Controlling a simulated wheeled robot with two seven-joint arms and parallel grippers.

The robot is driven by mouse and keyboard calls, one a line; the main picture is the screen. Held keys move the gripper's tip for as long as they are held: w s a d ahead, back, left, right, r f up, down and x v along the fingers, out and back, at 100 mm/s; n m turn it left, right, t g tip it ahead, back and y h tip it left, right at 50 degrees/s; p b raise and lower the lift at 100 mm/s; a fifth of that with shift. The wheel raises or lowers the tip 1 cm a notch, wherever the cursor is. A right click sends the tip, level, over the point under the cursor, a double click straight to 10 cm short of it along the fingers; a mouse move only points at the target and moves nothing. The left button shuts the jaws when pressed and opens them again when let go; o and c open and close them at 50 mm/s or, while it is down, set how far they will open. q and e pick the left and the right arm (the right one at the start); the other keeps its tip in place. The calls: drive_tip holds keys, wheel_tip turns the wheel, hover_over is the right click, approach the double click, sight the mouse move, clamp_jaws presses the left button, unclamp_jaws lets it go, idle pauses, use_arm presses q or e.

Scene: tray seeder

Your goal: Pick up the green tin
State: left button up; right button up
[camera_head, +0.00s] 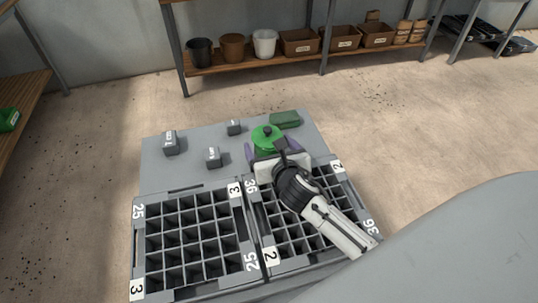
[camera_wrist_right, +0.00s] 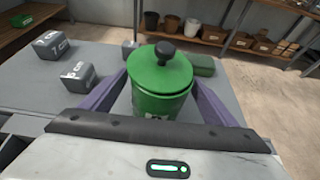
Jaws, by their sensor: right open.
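The green tin (camera_head: 266,136) has a round lid with a dark knob and stands upright on the grey table behind the right seed tray. In the right wrist view the tin (camera_wrist_right: 161,85) stands between the two purple fingers of my right gripper (camera_wrist_right: 160,88). The right gripper (camera_head: 264,150) is open, with one finger on each side of the tin. I cannot tell whether either finger touches it. The tin's lower part is hidden by the gripper body. My left gripper is not in view.
Two celled trays, the left one (camera_head: 139,240) and the right one (camera_head: 351,206), fill the table front. Grey labelled blocks (camera_head: 170,144) (camera_head: 213,158) (camera_head: 234,128) stand left of the tin. A dark green box (camera_head: 285,119) lies close behind it on the right.

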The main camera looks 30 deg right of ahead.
drive_tip(key=shift+r, duration=0.1)
drive_tip(key=c, duration=1.7)
